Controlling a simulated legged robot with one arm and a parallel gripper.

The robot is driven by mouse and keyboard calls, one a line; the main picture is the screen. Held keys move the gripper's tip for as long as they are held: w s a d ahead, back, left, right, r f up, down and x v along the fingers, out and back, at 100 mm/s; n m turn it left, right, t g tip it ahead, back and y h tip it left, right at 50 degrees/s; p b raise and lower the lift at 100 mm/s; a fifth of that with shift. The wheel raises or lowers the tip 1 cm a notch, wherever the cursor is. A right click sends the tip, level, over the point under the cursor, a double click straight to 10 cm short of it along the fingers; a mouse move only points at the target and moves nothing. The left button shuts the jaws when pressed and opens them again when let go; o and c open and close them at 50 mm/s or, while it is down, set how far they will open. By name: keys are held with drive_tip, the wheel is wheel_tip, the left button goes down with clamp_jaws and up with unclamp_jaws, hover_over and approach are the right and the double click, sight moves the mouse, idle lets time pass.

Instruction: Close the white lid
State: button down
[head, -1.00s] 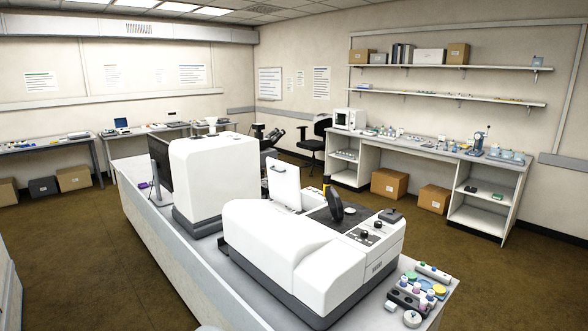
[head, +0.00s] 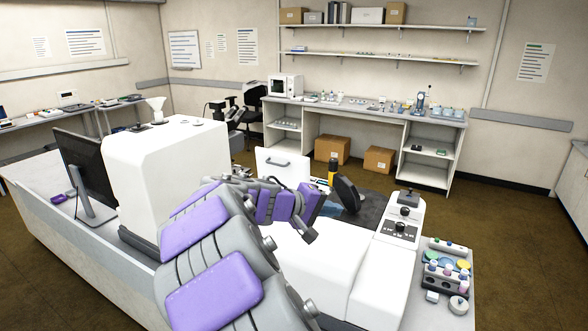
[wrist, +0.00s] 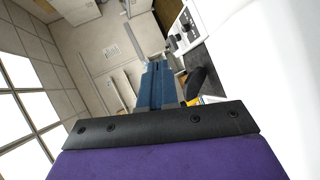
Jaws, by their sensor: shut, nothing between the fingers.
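The white lid (head: 283,167) stands upright and open on the white microscope (head: 335,262), with a dark handle near its top edge. My arm crosses in front of the microscope and covers the lid's lower part in the head view. My gripper (wrist: 157,66) shows in the wrist view as two blue fingers closed together, with nothing between them. In the head view its fingertips are hard to make out near the end of my arm. I cannot make out the lid in the wrist view, and no contact with it shows.
A black disc (head: 347,194) and a yellow-and-black part (head: 332,172) stand right of the lid. A knob panel (head: 402,222) lies further right, then a rack of vials (head: 446,270) on the bench. A tall white unit (head: 165,175) and a monitor (head: 82,170) stand left.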

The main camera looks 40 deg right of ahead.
drive_tip(key=w+d+n+t+h, duration=0.1)
drive_tip(key=w+d+h, duration=0.25)
drive_tip(key=w, duration=0.45)
drive_tip(key=n+t, duration=0.6)
drive_tip(key=t, duration=0.3)
approach(300, 163)
drive_tip(key=shift+h, duration=0.45)
drive_tip(key=shift+f+p+x, duration=0.15)
drive_tip(key=shift+f+x, duration=0.05)
drive_tip(key=shift+x, duration=1.4)
drive_tip(key=shift+f+p+x, duration=0.15)
drive_tip(key=shift+f+x, duration=0.05)
drive_tip(key=shift+x, duration=1.35)
drive_tip(key=shift+w+d+r, duration=0.15)
drive_tip(key=shift+w+d, duration=0.05)
drive_tip(key=shift+d, duration=0.1)
